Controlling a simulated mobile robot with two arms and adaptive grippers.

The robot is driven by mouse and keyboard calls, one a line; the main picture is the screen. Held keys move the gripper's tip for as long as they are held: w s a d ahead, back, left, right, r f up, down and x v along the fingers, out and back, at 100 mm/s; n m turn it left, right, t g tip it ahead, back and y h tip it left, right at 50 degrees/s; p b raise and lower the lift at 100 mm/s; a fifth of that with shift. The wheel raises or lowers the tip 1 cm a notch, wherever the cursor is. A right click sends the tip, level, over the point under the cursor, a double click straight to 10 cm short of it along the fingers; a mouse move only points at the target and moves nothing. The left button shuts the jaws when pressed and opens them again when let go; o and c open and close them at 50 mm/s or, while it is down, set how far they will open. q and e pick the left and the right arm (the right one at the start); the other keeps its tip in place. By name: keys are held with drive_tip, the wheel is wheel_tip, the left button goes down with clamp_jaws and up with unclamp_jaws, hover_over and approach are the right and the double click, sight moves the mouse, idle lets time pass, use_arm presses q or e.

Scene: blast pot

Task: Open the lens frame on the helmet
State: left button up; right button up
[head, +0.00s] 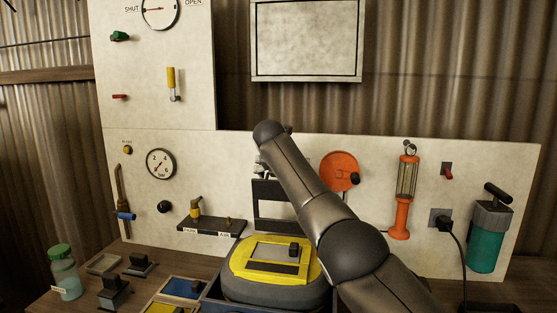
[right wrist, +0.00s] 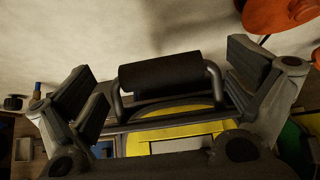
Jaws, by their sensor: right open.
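The yellow-topped helmet (head: 238,268) sits at the front middle of the bench. A pale rectangular window and a small black knob (head: 294,250) show on its top face. A dark upright frame (head: 270,190) stands just behind it; I cannot tell whether the two are joined. My right gripper (right wrist: 165,80) is open, its fingers on either side of a black bar handle (right wrist: 160,73) on grey posts. Yellow helmet parts (right wrist: 175,131) show below the handle. In the head view, my right arm hides most of this gripper. My left gripper is not in view.
A white wall panel behind carries gauges, an orange disc (head: 341,171) and an orange lamp (head: 402,200). A teal canister (head: 487,238) hangs at the right. A green-capped jar (head: 64,272) and black blocks (head: 115,290) stand at the left.

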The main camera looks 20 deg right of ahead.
drive_tip(key=v, duration=1)
drive_tip(key=shift+s, duration=0.2)
drive_tip(key=shift+a, duration=0.1)
drive_tip(key=shift+f, duration=0.1)
